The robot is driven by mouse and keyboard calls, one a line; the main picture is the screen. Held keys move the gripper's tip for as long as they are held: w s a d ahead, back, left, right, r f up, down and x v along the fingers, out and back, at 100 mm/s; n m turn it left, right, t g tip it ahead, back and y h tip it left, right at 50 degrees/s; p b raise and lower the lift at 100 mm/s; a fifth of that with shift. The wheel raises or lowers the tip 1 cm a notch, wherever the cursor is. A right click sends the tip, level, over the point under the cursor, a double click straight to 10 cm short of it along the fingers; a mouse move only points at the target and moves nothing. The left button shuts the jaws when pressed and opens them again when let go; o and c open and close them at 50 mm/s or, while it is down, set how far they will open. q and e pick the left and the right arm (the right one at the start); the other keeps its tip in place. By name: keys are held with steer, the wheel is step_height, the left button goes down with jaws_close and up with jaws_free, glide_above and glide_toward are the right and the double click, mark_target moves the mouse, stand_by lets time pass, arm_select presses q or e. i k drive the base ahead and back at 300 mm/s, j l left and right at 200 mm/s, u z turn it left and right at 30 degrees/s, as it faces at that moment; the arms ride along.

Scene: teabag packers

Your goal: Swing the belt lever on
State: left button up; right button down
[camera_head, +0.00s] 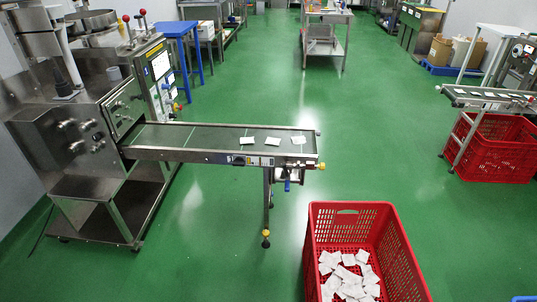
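The conveyor belt (205,138) runs from the packing machine (75,135) on the left toward the middle of the view. A few white teabags lie near its free end. A small control plate (254,161) with a blue label sits on the belt's near side rail. Below that end, a blue handle (287,184) hangs down; it may be the belt lever, but it is too small to tell its position. Red-knobbed levers (142,14) stand on top of the machine. Neither of my grippers is in view.
A red crate (345,208) with many teabags stands on the floor beyond the belt's end. A second belt (488,94) and red crate (497,145) are at right. Green floor (380,150) is clear between the belts.

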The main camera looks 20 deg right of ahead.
mark_target(288, 175)
steer(key=z, duration=0.5)
steer(key=i+j+z, duration=0.15)
steer(key=j+z, duration=0.2)
steer(key=j, duration=0.25)
steer(key=i+j+z, duration=0.1)
steer(key=j+z, duration=0.25)
steer(key=j, duration=0.3)
steer(key=j+z, duration=0.35)
steer(key=j, duration=0.25)
